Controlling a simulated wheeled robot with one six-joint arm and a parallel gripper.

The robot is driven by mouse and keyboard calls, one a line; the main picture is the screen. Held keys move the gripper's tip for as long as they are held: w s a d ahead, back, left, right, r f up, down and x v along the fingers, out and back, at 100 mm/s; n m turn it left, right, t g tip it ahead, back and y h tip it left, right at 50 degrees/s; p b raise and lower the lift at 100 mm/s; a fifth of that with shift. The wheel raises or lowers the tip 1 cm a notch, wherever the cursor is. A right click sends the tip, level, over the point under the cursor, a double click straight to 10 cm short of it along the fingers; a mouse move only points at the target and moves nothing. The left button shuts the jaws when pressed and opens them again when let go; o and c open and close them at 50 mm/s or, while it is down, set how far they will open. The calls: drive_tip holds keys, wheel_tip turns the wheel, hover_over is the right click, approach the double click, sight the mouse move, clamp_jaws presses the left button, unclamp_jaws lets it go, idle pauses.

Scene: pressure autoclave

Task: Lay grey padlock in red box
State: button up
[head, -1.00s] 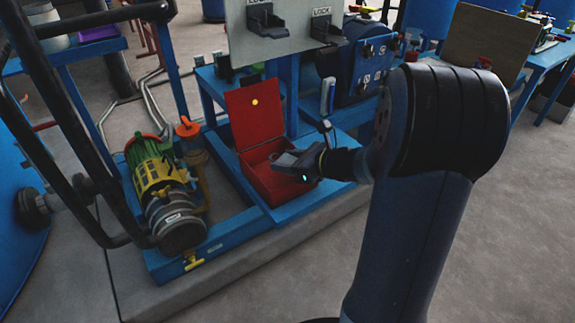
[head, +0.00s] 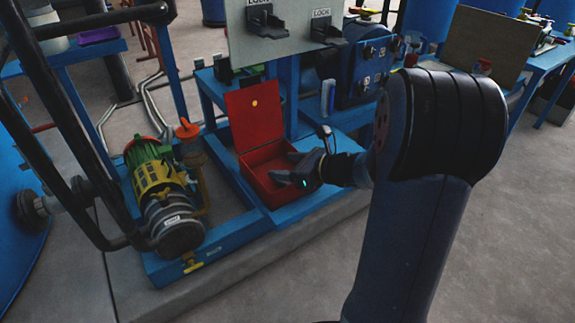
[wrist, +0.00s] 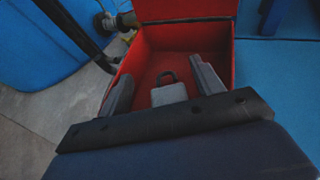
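The red box (head: 254,115) stands open on the blue frame, its lid raised at the back. The grey padlock (wrist: 170,93) is inside the box's outline in the wrist view, its dark shackle toward the back wall. It appears to lie on the box floor. My gripper (head: 283,177) reaches over the box's right front side in the head view. In the wrist view my gripper (wrist: 161,70) is open, with a finger on each side of the padlock and red showing between. The padlock cannot be made out in the head view. The red box (wrist: 185,38) fills the middle of the wrist view.
A green and yellow motor pump (head: 160,190) stands left of the box. An orange-topped valve (head: 188,130) is between them. A grey panel with lock holders (head: 285,48) hangs above, behind the box. Blue platform surface is free right of the box.

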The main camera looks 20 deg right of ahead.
drive_tip(key=shift+o, duration=0.2)
drive_tip(key=shift+r+p, duration=0.4)
drive_tip(key=shift+r, duration=0.05)
drive_tip(key=p+v, duration=0.3)
drive_tip(key=v, duration=0.9)
drive_tip(key=shift+r+p, duration=0.2)
drive_tip(key=shift+p, duration=0.1)
drive_tip(key=shift+c, duration=0.2)
idle(0.3)
